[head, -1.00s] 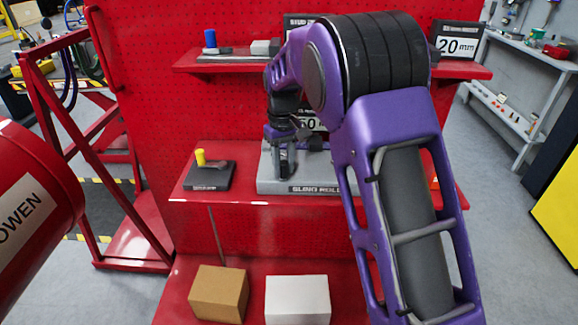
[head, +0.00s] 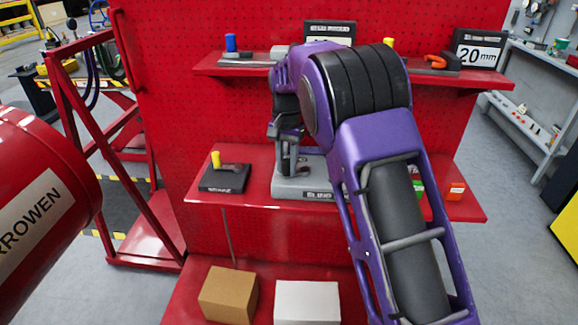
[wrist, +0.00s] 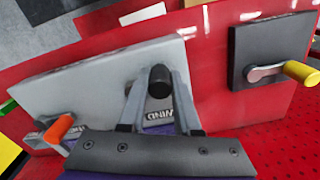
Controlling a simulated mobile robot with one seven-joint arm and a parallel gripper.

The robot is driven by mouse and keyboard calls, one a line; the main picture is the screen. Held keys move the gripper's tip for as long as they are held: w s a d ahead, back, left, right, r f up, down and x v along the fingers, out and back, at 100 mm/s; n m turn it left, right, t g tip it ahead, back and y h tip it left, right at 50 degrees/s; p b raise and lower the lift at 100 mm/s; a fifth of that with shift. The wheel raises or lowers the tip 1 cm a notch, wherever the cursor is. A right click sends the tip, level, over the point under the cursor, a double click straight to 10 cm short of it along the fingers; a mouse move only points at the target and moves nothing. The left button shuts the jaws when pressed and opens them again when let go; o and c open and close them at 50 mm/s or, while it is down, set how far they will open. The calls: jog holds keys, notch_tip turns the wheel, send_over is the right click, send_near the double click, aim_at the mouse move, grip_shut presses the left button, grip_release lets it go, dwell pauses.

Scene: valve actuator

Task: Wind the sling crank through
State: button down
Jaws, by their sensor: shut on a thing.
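The sling crank unit is a grey block (head: 290,188) on the middle red shelf, its label partly covered by my arm. In the wrist view the grey block (wrist: 85,85) fills the left and middle. My gripper (wrist: 160,85) is shut on a black round crank knob (wrist: 160,78), one finger on each side, above the block. The crank arm under the knob is hidden. In the head view my gripper (head: 288,168) reaches down to the left part of the block, and the knob cannot be made out there.
A dark plate with a yellow-knobbed crank (head: 225,178) stands left of the block. An orange handle (wrist: 60,128) shows near the block in the wrist view. Above is a shelf (head: 260,70) with a blue knob and signs. Brown (head: 228,295) and white boxes (head: 307,302) sit below.

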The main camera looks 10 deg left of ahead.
aim_at(286, 159)
jog(key=shift+w+a+m, duration=0.15)
jog(key=shift+w+m, duration=0.15)
jog(key=shift+m, duration=0.4)
jog(key=c, duration=0.6)
grip_release()
jog(key=shift+r, duration=0.1)
notch_tip(286, 159, up, 17)
jog(key=shift+r, duration=0.1)
